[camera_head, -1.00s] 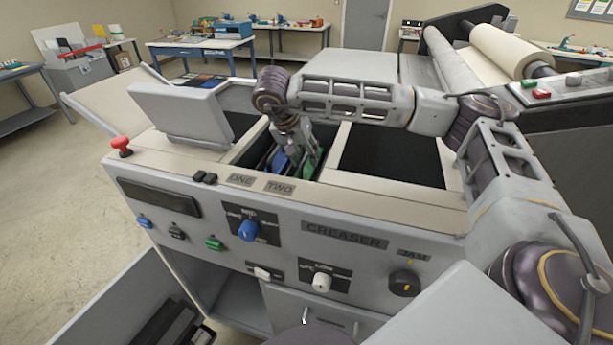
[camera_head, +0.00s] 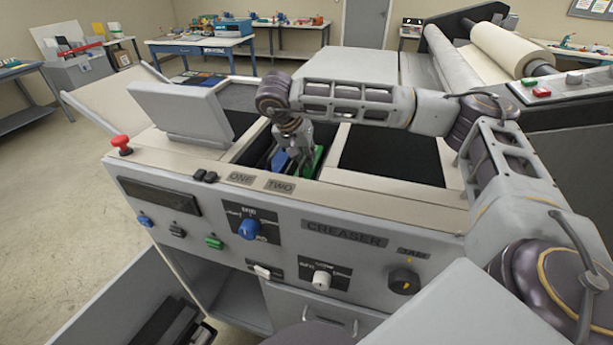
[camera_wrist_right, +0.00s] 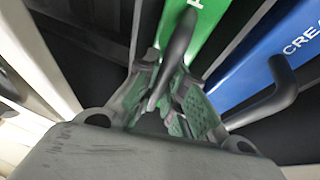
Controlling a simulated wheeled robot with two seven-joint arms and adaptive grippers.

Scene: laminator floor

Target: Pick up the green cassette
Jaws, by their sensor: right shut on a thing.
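The green cassette (camera_head: 317,158) sits in the open well in the top of the creaser, beside a blue cassette (camera_head: 279,160). In the right wrist view the green cassette (camera_wrist_right: 196,28) runs up from the fingers, with a dark handle (camera_wrist_right: 177,55) on it. My right gripper (camera_head: 295,163) reaches down into the well. In the right wrist view its fingers (camera_wrist_right: 168,95) are closed around the dark handle. The blue cassette (camera_wrist_right: 265,65) with its own dark handle (camera_wrist_right: 272,97) lies to the right there. The lower part of the green cassette is hidden. My left gripper is not in view.
A second dark well (camera_head: 390,152) is open to the right, past a pale divider. A raised grey lid (camera_head: 180,112) stands to the left. A red knob (camera_head: 121,143) stands at the left corner. The front panel (camera_head: 330,235) carries several knobs and buttons.

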